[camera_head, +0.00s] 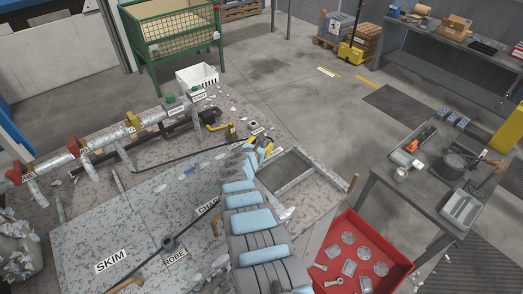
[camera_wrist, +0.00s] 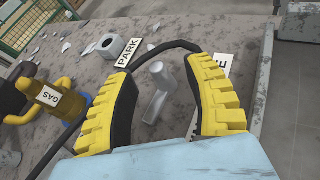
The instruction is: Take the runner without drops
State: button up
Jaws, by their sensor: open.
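My gripper (camera_wrist: 166,58) shows in the wrist view with two yellow, black-lined fingers spread apart. Between them a smooth grey metal piece (camera_wrist: 158,78), which looks like the runner, lies on the speckled worktop. In the head view my gripper (camera_head: 264,148) is low over the worktop, beyond the blue-padded arm, and the piece cannot be made out there.
A yellow GAS-labelled tool (camera_wrist: 62,100) and dark hose lie left of the fingers. A grey block with a hole (camera_wrist: 115,46) and a PARK label (camera_wrist: 128,52) lie ahead. A rectangular opening (camera_head: 288,172), a red tray of castings (camera_head: 405,264) and a white crate (camera_head: 197,76) stand around.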

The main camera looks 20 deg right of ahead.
jog(key=shift+w+d+f+b, duration=0.4)
jog(key=shift+w+f+b, duration=0.1)
jog(key=shift+b, duration=0.75)
jog(key=shift+w+d+r+b, duration=0.15)
jog(key=shift+w+d+b, duration=0.1)
jog(key=shift+b, duration=0.45)
jog(key=shift+c, duration=0.3)
grip_shut()
